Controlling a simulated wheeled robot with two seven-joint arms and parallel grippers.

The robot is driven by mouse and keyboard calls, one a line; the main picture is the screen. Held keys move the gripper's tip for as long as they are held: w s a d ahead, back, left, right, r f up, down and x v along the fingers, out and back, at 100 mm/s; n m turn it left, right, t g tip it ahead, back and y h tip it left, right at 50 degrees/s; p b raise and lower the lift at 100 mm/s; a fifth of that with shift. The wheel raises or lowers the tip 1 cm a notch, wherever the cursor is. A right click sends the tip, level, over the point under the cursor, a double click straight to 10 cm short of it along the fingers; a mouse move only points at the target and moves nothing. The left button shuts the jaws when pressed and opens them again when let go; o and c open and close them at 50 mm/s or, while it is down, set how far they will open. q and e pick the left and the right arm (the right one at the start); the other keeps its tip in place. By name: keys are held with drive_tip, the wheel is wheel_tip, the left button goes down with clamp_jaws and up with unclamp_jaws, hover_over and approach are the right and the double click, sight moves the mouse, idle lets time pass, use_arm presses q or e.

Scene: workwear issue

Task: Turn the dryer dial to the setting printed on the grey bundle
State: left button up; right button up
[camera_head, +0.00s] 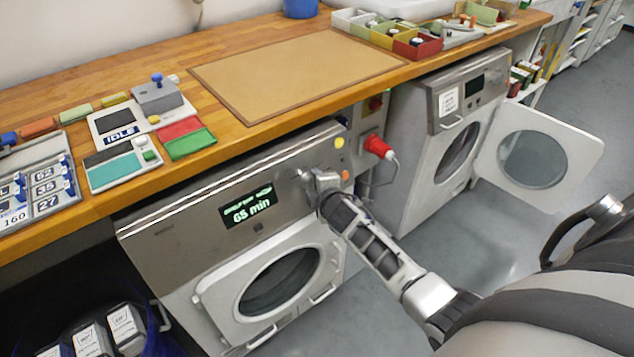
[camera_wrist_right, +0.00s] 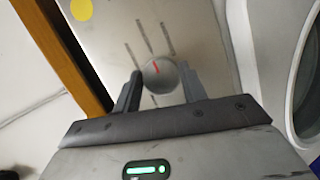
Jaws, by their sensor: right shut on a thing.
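The dryer dial (camera_wrist_right: 160,76) is a round grey knob with a red pointer line in the wrist view. Its pointer tilts slightly left of straight up, near the middle of three printed marks. My right gripper (camera_wrist_right: 158,90) is shut on the dial, one finger on each side, and hides most of it in the head view (camera_head: 311,178). The dryer (camera_head: 180,230) has a lit display (camera_head: 247,208) reading 65 min. Several grey labelled packs (camera_head: 90,342) stand at lower left; I cannot tell which, if any, is the grey bundle. My left gripper is not in view.
The dryer's round door (camera_head: 275,285) is below the panel.

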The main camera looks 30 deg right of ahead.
drive_tip(key=shift+f, duration=0.1)
drive_tip(key=o, duration=1)
drive_tip(key=p+v, duration=0.2)
drive_tip(key=v, duration=1.4)
drive_tip(key=s+a+f+m+g+y, duration=0.1)
drive_tip(key=s+a+f+m+y, duration=0.1)
drive_tip(key=s+a+m, duration=0.2)
drive_tip(key=s+a+f+m+g+y, duration=0.1)
drive_tip(key=s+a+f+m+y, duration=0.1)
drive_tip(key=a, duration=0.4)
drive_tip(key=s+a+f+m+y, duration=0.2)
drive_tip(key=s+a+m, duration=0.3)
drive_tip(key=s, duration=0.1)
drive_tip(key=shift+a+m+g, duration=0.25)
drive_tip(key=shift+m+g, duration=0.05)
drive_tip(key=shift+g, duration=0.1)
